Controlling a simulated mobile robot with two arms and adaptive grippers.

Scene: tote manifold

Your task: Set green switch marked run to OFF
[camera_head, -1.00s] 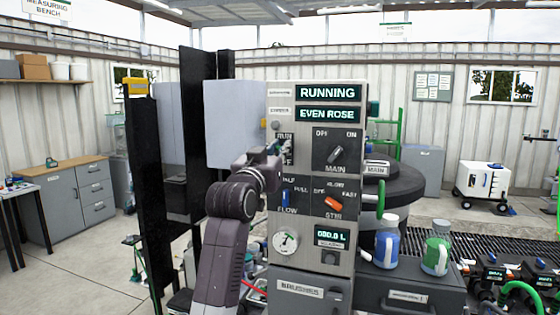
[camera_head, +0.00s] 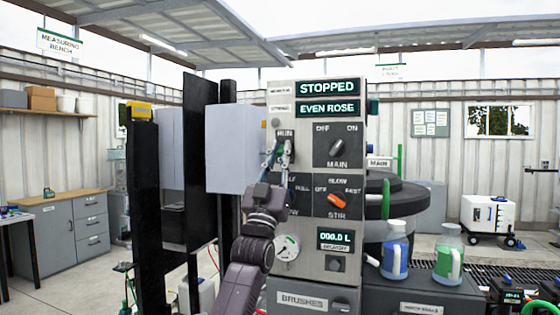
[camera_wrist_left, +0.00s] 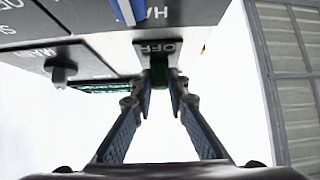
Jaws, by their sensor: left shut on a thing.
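The green run switch (camera_wrist_left: 174,78) shows in the left wrist view as a dark green piece between my fingertips, beside its OFF label (camera_wrist_left: 158,47). The switch's exact angle is hard to see. The upper display (camera_head: 327,88) on the grey panel (camera_head: 300,122) reads STOPPED. My right gripper is not in view.
The MAIN knob (camera_head: 336,148) is right of the switch, with the orange STIR knob (camera_head: 336,200) below it. My arm covers much of the FLOW area. A pale box (camera_head: 232,148) stands left of the panel. Blue and green jugs (camera_head: 395,252) are at right.

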